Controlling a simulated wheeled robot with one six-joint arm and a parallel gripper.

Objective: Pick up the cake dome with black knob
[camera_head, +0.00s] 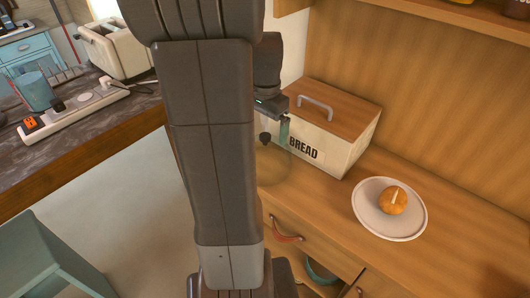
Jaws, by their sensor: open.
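The cake dome (279,170) is clear glass and stands on the wooden counter in front of the bread box. Its black knob (265,139) shows at the top, just right of my arm. The dome's left part is hidden behind my arm. My gripper (273,131) is open and points down right at the knob, with one finger visible to the knob's right. The other finger is hidden or too unclear to make out. I cannot tell whether the gripper touches the knob.
A cream bread box (330,153) with a brown lid stands close behind the dome. A white plate (369,222) with a small orange pastry (393,200) is to the right. Drawers with leather pulls (286,233) are below. A shelf (450,14) hangs above. A teal stool (45,255) is at lower left.

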